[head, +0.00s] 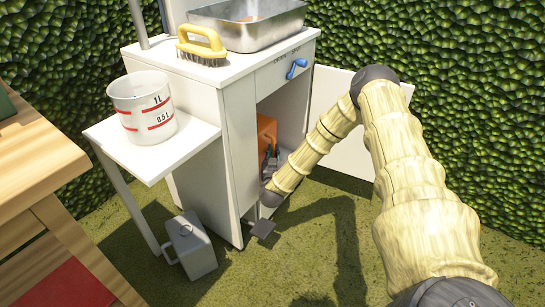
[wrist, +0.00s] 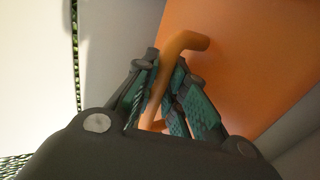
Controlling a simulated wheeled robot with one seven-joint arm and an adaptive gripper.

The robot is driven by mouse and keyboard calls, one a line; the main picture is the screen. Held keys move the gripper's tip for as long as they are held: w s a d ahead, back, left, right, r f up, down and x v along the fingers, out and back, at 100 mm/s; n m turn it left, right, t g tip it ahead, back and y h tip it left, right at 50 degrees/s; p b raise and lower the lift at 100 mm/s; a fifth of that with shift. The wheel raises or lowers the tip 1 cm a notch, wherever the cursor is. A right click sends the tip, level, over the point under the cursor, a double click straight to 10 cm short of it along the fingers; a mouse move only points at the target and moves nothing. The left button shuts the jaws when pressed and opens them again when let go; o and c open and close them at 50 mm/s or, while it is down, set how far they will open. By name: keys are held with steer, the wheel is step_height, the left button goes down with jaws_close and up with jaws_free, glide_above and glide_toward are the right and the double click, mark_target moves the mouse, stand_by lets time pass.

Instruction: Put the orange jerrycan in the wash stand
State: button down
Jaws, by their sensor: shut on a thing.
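The orange jerrycan (head: 266,131) is inside the open lower compartment of the white wash stand (head: 239,140), seen in the head view. My gripper (head: 269,165) reaches into that compartment from the front. In the wrist view the jerrycan (wrist: 245,55) fills the upper right, and its curved orange handle (wrist: 158,85) passes between my fingers. My gripper (wrist: 165,95) is shut on that handle. The jerrycan's lower part is hidden by my gripper and the stand, so I cannot tell whether it rests on the compartment floor.
The stand's door (head: 338,125) is open to the right. A metal basin (head: 280,38) and a yellow brush (head: 202,45) are on top. A measuring jug (head: 143,107) stands on the side shelf (head: 188,142). A grey jerrycan (head: 189,247) is on the grass below. A wooden table (head: 40,150) is left.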

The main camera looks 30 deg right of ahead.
steer(key=c, duration=1.5)
jaws_free()
steer(key=shift+r, duration=0.1)
steer(key=shift+s+a+p, duration=0.3)
steer(key=shift+p, duration=0.05)
steer(key=p+v, duration=0.4)
steer(key=v, duration=0.7)
steer(key=shift+s, duration=0.1)
